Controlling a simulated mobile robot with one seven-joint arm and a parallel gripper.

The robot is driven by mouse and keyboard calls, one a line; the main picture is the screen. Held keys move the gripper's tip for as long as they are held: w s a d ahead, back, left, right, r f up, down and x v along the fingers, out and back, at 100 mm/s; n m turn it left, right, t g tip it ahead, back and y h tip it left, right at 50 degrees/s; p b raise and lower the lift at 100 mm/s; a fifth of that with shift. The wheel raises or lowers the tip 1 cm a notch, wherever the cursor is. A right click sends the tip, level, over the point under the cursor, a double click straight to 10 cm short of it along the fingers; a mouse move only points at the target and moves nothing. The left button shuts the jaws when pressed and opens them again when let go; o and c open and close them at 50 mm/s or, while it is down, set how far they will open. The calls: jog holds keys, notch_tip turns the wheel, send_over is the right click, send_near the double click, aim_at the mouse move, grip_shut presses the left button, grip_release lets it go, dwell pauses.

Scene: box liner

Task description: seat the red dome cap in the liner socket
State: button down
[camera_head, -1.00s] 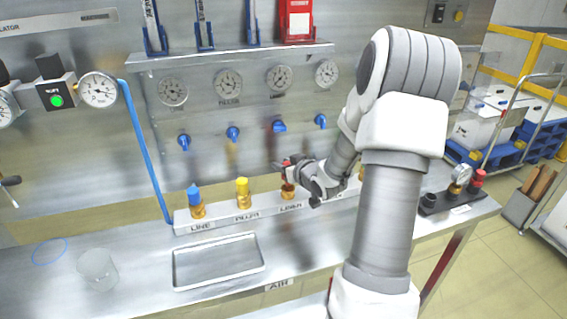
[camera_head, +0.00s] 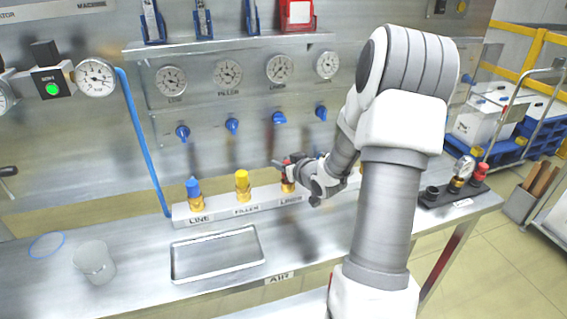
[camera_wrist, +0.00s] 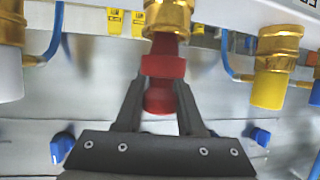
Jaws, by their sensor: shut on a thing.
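The red dome cap (camera_wrist: 162,68) is between the two fingers of my gripper (camera_wrist: 160,88), which is shut on it. In the wrist view, a narrower dark red part reaches the mouth of a brass socket (camera_wrist: 168,18). I cannot tell how far it goes in. In the head view, my gripper (camera_head: 294,167) is over the third brass socket (camera_head: 288,187), above the label LINER. The cap is small and partly hidden there by the gripper.
A blue cap (camera_head: 194,188) on the LINE socket and a yellow cap (camera_head: 242,181) on the FILLER socket stand to the left. Blue valve handles (camera_head: 279,117) jut from the panel. An empty tray (camera_head: 218,254) and a clear beaker (camera_head: 95,262) are in front.

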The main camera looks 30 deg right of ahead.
jog(key=shift+f+b, duration=0.55)
jog(key=shift+f, duration=0.2)
jog(key=shift+c, duration=2.2)
grip_release()
jog(key=p+v, duration=0.2)
jog(key=v, duration=1.5)
jog(key=shift+s+p, duration=0.25)
jog(key=shift+p, duration=0.05)
jog(key=shift+w+a+r, duration=0.1)
